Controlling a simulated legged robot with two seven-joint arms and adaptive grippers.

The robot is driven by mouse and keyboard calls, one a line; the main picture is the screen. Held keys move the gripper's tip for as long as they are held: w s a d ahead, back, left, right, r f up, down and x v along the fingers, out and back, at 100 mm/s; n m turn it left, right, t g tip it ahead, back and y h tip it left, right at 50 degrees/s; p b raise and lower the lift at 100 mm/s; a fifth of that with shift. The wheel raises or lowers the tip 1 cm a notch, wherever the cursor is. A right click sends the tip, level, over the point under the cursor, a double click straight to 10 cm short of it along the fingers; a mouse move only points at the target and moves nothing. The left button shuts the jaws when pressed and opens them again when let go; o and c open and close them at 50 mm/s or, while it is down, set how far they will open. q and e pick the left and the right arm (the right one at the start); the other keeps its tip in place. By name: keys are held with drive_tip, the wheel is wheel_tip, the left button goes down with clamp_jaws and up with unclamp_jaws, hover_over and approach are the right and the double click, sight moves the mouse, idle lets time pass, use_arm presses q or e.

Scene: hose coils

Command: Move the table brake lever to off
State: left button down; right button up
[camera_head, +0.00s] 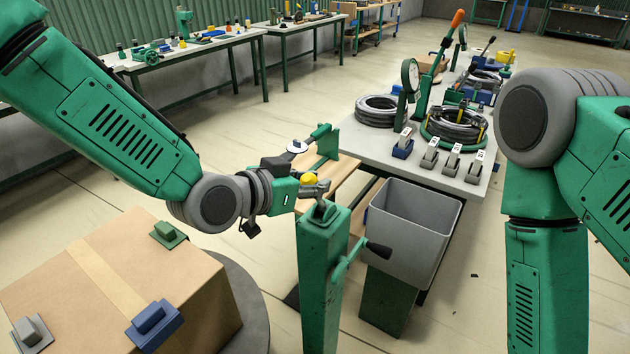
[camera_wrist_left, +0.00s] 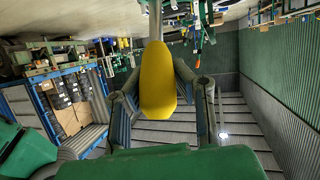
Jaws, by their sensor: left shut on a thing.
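My left gripper (camera_head: 316,187) is at the top of a green post (camera_head: 322,265), beside the round turntable (camera_head: 254,300). It is shut on a yellow handle (camera_head: 308,179), which seems to be the brake lever's grip. In the left wrist view the yellow handle (camera_wrist_left: 158,80) stands between the two fingers, one on each side. A second lever with a black grip (camera_head: 378,250) sticks out from the post's right side. No off marking can be read. My right arm shows at the right, but its gripper is out of view.
A cardboard box (camera_head: 110,285) with several small clamps sits on the turntable. A grey bin (camera_head: 408,225) stands right of the post. Behind it a table (camera_head: 345,135) carries hose coils (camera_head: 377,110), gauges and tools.

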use_arm(q)
drive_tip(key=shift+w+r, duration=0.2)
drive_tip(key=shift+r, duration=0.15)
drive_tip(key=c, duration=1.2)
unclamp_jaws()
drive_tip(key=shift+s+f, duration=0.1)
drive_tip(key=shift+s, duration=0.05)
drive_tip(key=shift+a, duration=0.15)
